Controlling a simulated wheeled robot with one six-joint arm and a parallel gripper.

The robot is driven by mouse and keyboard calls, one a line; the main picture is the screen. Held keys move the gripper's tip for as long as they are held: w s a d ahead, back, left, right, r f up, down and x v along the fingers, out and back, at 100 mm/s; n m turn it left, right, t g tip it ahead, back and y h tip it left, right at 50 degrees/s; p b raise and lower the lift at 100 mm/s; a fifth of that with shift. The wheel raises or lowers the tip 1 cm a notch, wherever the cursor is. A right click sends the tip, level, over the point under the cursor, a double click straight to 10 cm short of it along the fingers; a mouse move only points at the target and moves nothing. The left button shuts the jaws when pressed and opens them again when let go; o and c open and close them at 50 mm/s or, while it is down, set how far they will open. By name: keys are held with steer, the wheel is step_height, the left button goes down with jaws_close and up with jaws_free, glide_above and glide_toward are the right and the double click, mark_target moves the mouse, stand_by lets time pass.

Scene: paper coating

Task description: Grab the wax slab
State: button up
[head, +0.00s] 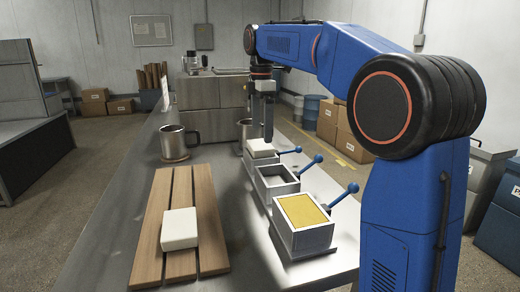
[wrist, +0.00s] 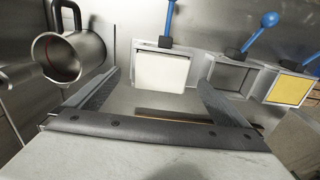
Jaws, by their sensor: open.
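A white slab (wrist: 161,72) sits in the farthest of the grey boxes; its pale top also shows in the head view (head: 259,147). The nearest box holds a yellow block (head: 302,210). Another white block (head: 180,229) lies on a slatted wooden board (head: 153,213). I cannot tell from looks alone which of these is the wax slab. My gripper (head: 265,138) hangs over the farthest box, pointing down. In the wrist view my gripper (wrist: 158,80) is open and empty, with the boxed white slab showing between its spread fingers.
An empty middle box (head: 275,184) stands between the other two. Each box has a blue-knobbed lever (head: 352,188) on its right. A steel mug (head: 174,142) stands on a coaster at the left; a second mug (head: 243,128) is by my gripper. The metal bench between board and boxes is bare.

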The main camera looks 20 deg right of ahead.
mark_target(260, 144)
steer(key=shift+s+a+f, duration=0.1)
steer(key=shift+a+f, duration=0.05)
steer(key=shift+f, duration=1.1)
steer(key=shift+s+a+f, duration=0.1)
steer(key=shift+f, duration=1.1)
steer(key=c, duration=1.3)
